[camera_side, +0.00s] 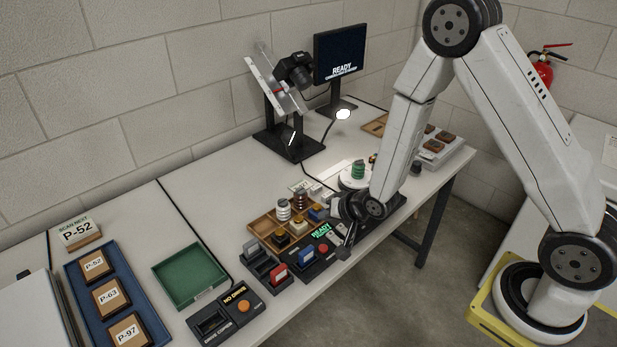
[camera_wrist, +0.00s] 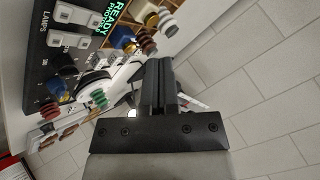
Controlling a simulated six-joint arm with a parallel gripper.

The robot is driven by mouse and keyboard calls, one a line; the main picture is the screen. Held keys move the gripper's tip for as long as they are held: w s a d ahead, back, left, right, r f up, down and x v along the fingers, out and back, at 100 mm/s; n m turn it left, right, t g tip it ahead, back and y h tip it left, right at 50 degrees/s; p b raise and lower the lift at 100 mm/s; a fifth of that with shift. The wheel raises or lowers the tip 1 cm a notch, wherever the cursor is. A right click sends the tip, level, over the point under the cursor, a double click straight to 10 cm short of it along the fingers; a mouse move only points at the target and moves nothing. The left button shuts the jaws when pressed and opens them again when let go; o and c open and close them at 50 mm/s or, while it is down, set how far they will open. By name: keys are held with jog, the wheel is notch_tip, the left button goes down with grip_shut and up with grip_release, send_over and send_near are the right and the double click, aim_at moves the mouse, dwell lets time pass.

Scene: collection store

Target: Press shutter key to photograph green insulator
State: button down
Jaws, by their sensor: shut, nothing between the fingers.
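The green insulator (camera_side: 358,169) stands upright on a white round plate (camera_side: 345,186) behind my wrist. It also shows in the wrist view (camera_wrist: 98,98), left of my gripper. The control panel (camera_side: 303,272) has a display with green text reading READY; in the wrist view the panel (camera_wrist: 75,42) carries pale keys beside the label LAMPS. I cannot tell which key is the shutter key. My gripper (camera_side: 345,250) is shut and empty, low by the right end of the panel; in the wrist view my gripper (camera_wrist: 160,68) points past the panel's edge. Contact with a key is not visible.
A black camera (camera_side: 294,70) on a stand and a monitor (camera_side: 340,53) reading READY stand behind. A wooden tray (camera_side: 262,222) of insulators lies beside the panel. A green tray (camera_side: 190,276), a drive copier (camera_side: 227,315) and a blue tray (camera_side: 78,283) are left. Floor lies beyond the front edge.

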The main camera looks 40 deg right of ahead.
aim_at(325, 250)
jog(key=shift+f, duration=4.3)
jog(key=shift+f, duration=0.85)
jog(key=shift+r, duration=0.85)
jog(key=shift+r, duration=0.15)
jog(key=shift+r, duration=2.4)
